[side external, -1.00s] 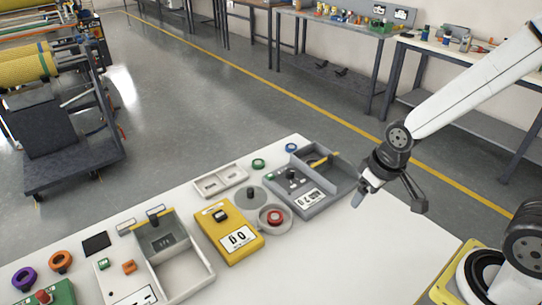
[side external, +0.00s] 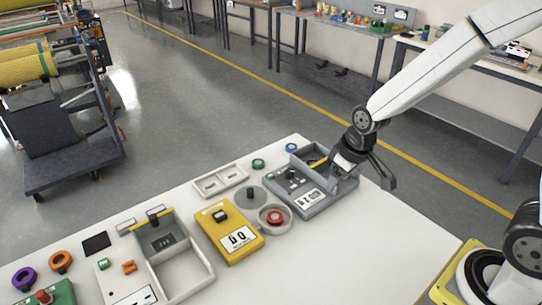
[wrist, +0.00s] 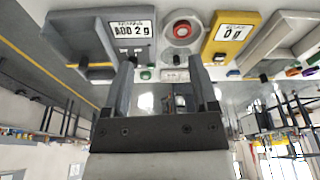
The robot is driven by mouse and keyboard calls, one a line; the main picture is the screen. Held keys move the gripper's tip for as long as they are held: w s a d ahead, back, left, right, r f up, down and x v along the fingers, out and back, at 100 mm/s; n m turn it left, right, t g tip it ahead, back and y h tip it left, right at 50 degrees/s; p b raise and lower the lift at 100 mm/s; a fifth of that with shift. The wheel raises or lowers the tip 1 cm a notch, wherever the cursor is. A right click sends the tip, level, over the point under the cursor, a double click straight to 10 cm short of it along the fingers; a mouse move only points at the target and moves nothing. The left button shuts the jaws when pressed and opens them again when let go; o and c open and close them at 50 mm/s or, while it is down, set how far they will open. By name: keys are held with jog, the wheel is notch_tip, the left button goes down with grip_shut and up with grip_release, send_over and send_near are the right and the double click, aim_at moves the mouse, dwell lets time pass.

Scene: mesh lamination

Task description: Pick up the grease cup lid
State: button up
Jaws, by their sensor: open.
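The lid appears to be the grey round disc with a dark knob (side external: 251,196) lying on the white table in the side view. In the wrist view its dark knob (wrist: 176,60) shows just beyond the cup. Beside it is a pale round cup (side external: 261,224) with a red piece (side external: 275,217) inside; the cup also shows in the wrist view (wrist: 166,36). My gripper (side external: 364,172) is open and empty, above the right end of the grey tray, apart from the lid and to its right. Its two fingers (wrist: 160,68) stand apart in the wrist view.
The grey tray (side external: 314,211) with a label stands between my gripper and the cup. A yellow scale (side external: 228,236) reading 0 g sits left of the cup. The table's front right is clear.

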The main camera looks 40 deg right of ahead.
jog(key=w+a+f+n+y, duration=0.1)
jog(key=w+f+n, duration=0.1)
jog(key=w, duration=0.5)
jog(key=w+a+f+n, duration=0.1)
jog(key=w+f, duration=0.1)
jog(key=w, duration=0.5)
jog(key=n+y, duration=0.2)
jog(key=n, duration=0.2)
send_near(251, 190)
jog(key=shift+w+a+f+t, duration=0.15)
jog(key=shift+a+f, duration=0.05)
jog(key=shift+f, duration=0.2)
jog(key=shift+w+a+f+t, duration=0.1)
jog(key=shift+a+f+t, duration=0.1)
jog(key=shift+f, duration=0.15)
jog(key=shift+f, duration=0.1)
jog(key=shift+x, duration=1.2)
jog(key=shift+x, duration=2.6)
jog(key=shift+s+d+f, duration=0.1)
jog(key=shift+s+d, duration=0.05)
grip_shut()
